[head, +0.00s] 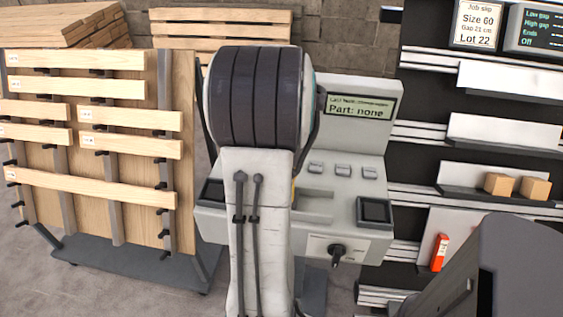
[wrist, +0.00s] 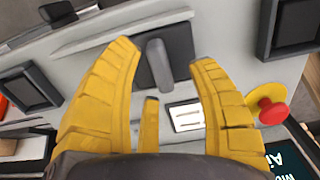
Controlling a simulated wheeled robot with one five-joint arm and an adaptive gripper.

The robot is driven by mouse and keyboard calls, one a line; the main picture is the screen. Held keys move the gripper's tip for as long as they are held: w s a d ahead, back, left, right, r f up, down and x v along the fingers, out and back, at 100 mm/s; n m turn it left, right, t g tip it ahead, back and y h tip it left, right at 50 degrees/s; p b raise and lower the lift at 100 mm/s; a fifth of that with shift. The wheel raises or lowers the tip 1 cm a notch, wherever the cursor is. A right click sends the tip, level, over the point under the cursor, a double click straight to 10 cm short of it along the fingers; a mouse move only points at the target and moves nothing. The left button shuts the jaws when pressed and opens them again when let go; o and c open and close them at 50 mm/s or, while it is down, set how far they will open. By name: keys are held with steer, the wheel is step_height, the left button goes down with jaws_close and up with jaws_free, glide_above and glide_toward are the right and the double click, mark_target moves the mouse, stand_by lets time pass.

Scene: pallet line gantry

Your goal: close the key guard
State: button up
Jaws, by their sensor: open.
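A dark grey plate (wrist: 177,48) with a raised grey bar (wrist: 157,64) on the pale console is what I take for the key guard; I cannot tell how far it is open. My gripper (wrist: 165,50) is open in the wrist view, its yellow fingers on either side of the bar with nothing held. Whether they touch it is unclear. In the head view my arm hides the plate and nearly all of the gripper. The console (head: 345,130) shows there with a display (head: 358,107) reading "Part: none".
A red button on a yellow collar (wrist: 268,103) sits close to the right finger in the wrist view. A black knob (head: 338,251) is on the console front. A rack of boards (head: 95,215) stands left, and shelves with small boxes (head: 499,184) stand right.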

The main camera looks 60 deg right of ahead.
step_height(320, 180, up, 10)
stand_by(0.5)
stand_by(0.6)
steer(key=shift+n+h, duration=0.3)
steer(key=shift+n, duration=0.2)
steer(key=f, duration=0.2)
steer(key=a+f, duration=0.1)
steer(key=f, duration=0.2)
steer(key=shift+s+a, duration=0.15)
steer(key=w+a+r+n+t+p, duration=0.1)
steer(key=a+n, duration=0.5)
steer(key=a, duration=0.8)
steer(key=w+a+r+n+t+p, duration=0.2)
steer(key=w+a+r+n+p, duration=0.2)
steer(key=a, duration=1)
steer(key=shift+w+a+r+n, duration=0.2)
steer(key=shift+r+n, duration=0.25)
steer(key=shift+n, duration=1.25)
